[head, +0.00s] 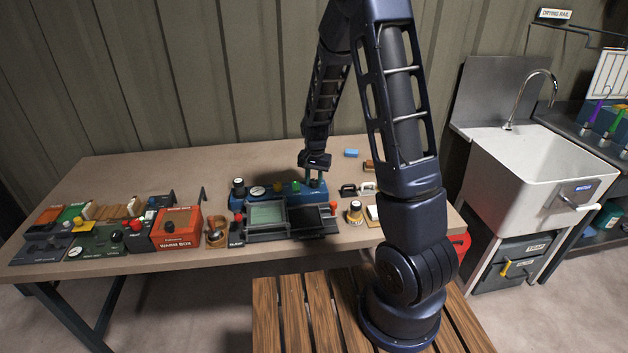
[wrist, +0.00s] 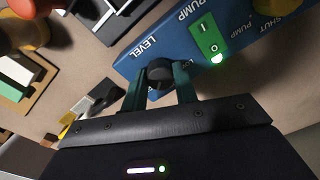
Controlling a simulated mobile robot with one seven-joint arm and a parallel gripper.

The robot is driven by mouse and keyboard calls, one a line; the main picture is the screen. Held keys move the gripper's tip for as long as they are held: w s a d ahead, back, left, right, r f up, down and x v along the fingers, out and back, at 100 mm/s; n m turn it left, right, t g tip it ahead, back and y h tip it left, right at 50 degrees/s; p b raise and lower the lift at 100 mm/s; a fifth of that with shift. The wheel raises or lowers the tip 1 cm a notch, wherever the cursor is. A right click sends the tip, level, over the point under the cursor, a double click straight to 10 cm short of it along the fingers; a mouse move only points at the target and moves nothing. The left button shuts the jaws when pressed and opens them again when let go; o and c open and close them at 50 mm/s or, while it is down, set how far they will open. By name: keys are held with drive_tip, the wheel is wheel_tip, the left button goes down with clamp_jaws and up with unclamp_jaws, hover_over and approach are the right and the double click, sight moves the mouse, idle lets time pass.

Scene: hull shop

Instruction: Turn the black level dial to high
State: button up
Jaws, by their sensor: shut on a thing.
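The black level dial (wrist: 159,72) sits on a blue panel (wrist: 190,42) beside the printed word LEVEL in the wrist view. My gripper (wrist: 160,82) is shut on the dial, with one green finger on each side of it. In the head view my gripper (head: 316,180) reaches down to the right end of the blue panel (head: 262,192). The dial is hidden there by the gripper. The dial's pointer and its high mark cannot be made out.
A grey-framed screen box (head: 268,215) stands in front of the panel. An orange warm box (head: 178,227) stands to the left. The back of the table is mostly clear.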

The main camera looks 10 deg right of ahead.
sight(315, 181)
idle(0.5)
drive_tip(key=o, duration=1)
drive_tip(key=shift+c, duration=0.2)
drive_tip(key=shift+r, duration=0.1)
wheel_tip(315, 181, up, 11)
drive_tip(key=shift+f, duration=0.2)
drive_tip(key=shift+d, duration=0.1)
